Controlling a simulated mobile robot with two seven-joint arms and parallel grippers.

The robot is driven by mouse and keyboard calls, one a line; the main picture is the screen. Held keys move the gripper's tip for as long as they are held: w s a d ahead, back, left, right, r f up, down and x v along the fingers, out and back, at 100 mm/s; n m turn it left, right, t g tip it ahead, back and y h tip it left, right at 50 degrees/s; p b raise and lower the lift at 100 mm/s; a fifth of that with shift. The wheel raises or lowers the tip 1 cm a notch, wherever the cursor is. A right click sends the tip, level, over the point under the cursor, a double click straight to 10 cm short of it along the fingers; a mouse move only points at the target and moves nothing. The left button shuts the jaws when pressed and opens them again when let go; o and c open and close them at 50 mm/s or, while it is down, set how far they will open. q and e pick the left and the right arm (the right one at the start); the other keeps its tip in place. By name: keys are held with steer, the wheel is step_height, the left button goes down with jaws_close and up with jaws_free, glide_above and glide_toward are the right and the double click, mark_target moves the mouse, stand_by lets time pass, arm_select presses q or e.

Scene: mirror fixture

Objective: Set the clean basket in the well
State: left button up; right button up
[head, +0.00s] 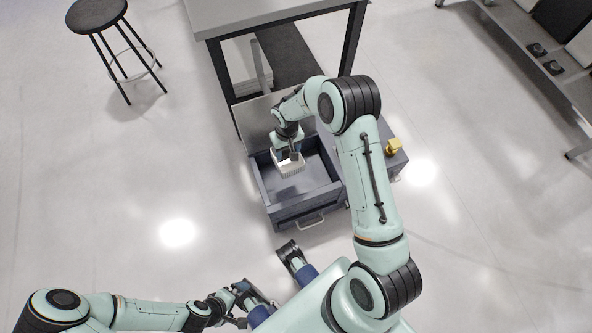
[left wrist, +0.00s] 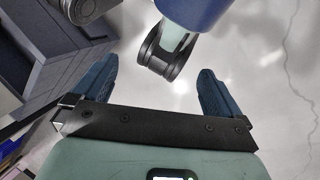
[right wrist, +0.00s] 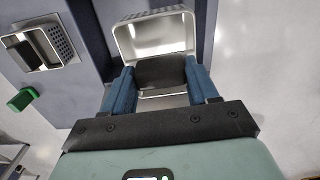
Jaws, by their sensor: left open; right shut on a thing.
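A white perforated basket (head: 288,168) hangs from my right gripper (head: 290,156) at the drawer. In the right wrist view the basket (right wrist: 155,38) has a pale rim and a shiny inside. My right gripper (right wrist: 162,80) is shut on a dark grip piece at its near side. I cannot tell whether this opening is the well. My left gripper (head: 243,296) is open and empty, low and away from the drawer; its spread fingers show in the left wrist view (left wrist: 155,80).
The dark open drawer (head: 277,212) has a front handle (head: 305,222). A grey-topped table (head: 245,12) stands behind. A yellow object (head: 393,147) sits right of the arm; a green block (right wrist: 22,99) shows in the right wrist view. A stool (head: 97,13) stands far left. Floor left is clear.

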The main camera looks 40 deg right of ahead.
steer(key=shift+m, duration=0.4)
steer(key=d, duration=0.1)
steer(key=d+f+b, duration=0.1)
steer(key=d+f, duration=0.1)
steer(key=d, duration=0.1)
steer(key=shift+w+b, duration=0.1)
steer(key=shift+b, duration=0.3)
step_height(320, 180, down, 19)
steer(key=b, duration=0.3)
steer(key=shift+f+b, duration=0.1)
steer(key=shift+b, duration=0.25)
arm_select(q)
steer(key=w+a+f+t, duration=0.2)
steer(key=w+f, duration=0.4)
steer(key=f, duration=0.1)
steer(key=shift+a+y, duration=0.3)
steer(key=shift+y, duration=0.1)
steer(key=shift+w+f, duration=0.1)
steer(key=shift+f, duration=0.05)
arm_select(e)
steer(key=shift+f, duration=0.15)
steer(key=o, duration=1.5)
steer(key=shift+c, duration=0.2)
arm_select(q)
steer(key=shift+w+f, duration=0.1)
